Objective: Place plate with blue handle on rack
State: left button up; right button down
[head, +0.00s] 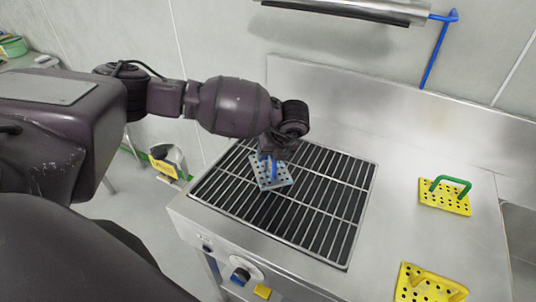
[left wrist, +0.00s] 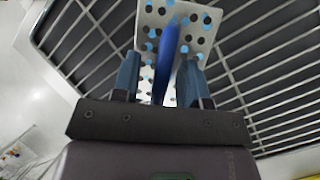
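The light grey perforated plate (head: 268,184) with a blue handle is over the left part of the dark barred rack (head: 340,215) and appears to lie on the bars. In the left wrist view the plate (left wrist: 205,20) shows dark and blue holes, with the rack (left wrist: 85,35) around it. My left gripper (head: 271,160) is low over the plate. Its two blue fingers (left wrist: 160,75) stand apart on either side of the blue handle (left wrist: 168,50), with a visible gap on the left side, so it looks open. My right gripper is not in view.
Two yellow perforated plates, one with a green handle (head: 444,194) and one with a yellow handle (head: 428,286), lie on the steel counter (head: 395,235) to the right. The rack's right part is clear. A steel wall panel (head: 400,115) rises behind.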

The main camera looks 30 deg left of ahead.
pick_arm(q)
jog(key=v, duration=1)
jog(key=shift+d+r, duration=0.2)
jog(key=shift+r, duration=0.15)
